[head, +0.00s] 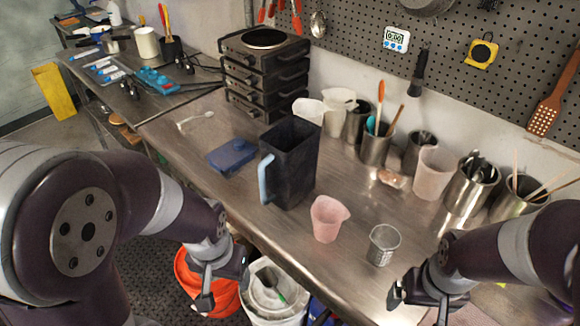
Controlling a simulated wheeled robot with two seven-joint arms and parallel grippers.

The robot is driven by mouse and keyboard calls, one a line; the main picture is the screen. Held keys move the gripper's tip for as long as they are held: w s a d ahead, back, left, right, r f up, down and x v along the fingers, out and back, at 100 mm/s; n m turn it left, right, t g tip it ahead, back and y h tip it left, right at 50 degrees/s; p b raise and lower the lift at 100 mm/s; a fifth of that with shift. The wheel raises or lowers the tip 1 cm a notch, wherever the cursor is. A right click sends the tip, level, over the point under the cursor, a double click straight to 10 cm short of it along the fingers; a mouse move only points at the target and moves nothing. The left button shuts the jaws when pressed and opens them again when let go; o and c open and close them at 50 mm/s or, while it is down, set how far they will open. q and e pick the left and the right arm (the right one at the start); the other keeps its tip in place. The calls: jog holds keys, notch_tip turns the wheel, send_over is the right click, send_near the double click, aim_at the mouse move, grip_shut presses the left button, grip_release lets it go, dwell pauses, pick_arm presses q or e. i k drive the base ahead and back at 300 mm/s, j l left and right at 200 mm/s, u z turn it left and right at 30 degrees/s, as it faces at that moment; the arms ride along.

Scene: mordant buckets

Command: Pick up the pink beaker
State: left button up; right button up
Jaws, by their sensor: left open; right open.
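The pink beaker (326,219) stands upright on the metal bench near its front edge, with its spout toward the right. My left gripper (222,283) is open and empty, off the front of the bench above the buckets, left of and lower in the picture than the beaker. My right gripper (424,300) is open and empty at the lower right, apart from the beaker, with a small metal mesh cup (383,245) between them in the picture.
A tall black pitcher (290,165) with a pale blue handle stands just behind-left of the beaker. A blue box (232,156) lies farther left. A translucent pinkish cup (433,172) and several metal utensil pots stand behind. An orange bucket (190,275) and white bucket (262,308) are below the front edge.

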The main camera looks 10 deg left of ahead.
aim_at(327, 214)
jog(key=i+j+z, duration=0.1)
jog(key=j+z, duration=0.65)
jog(key=j, duration=0.25)
jog(key=j+z, duration=0.4)
jog(key=j, duration=0.15)
